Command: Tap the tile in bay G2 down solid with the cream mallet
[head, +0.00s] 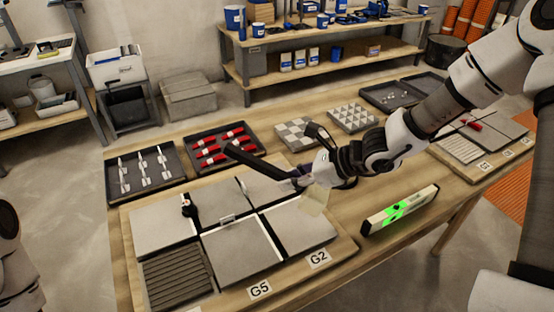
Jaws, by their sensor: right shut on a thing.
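The tile in bay G2 (297,229) is a grey square at the front right of the left tile board, behind the G2 label (319,260). Dark and pale gaps separate it from its neighbours. Whether it sits level cannot be told. My right gripper (303,179) is shut on the cream mallet (315,201), just above the back right part of the G2 tile. The mallet's cream head shows below the gripper; the gripper hides part of the mallet. Whether the head touches the tile is unclear. My left gripper is out of view.
The G5 tile (241,250) lies left of G2, beside a ribbed bare bed (178,277). A black-topped clip (187,208) stands in a joint. A spirit level with green lights (400,210) stands to the right. Trays of red-handled tools (218,147) and clips (146,171) lie behind.

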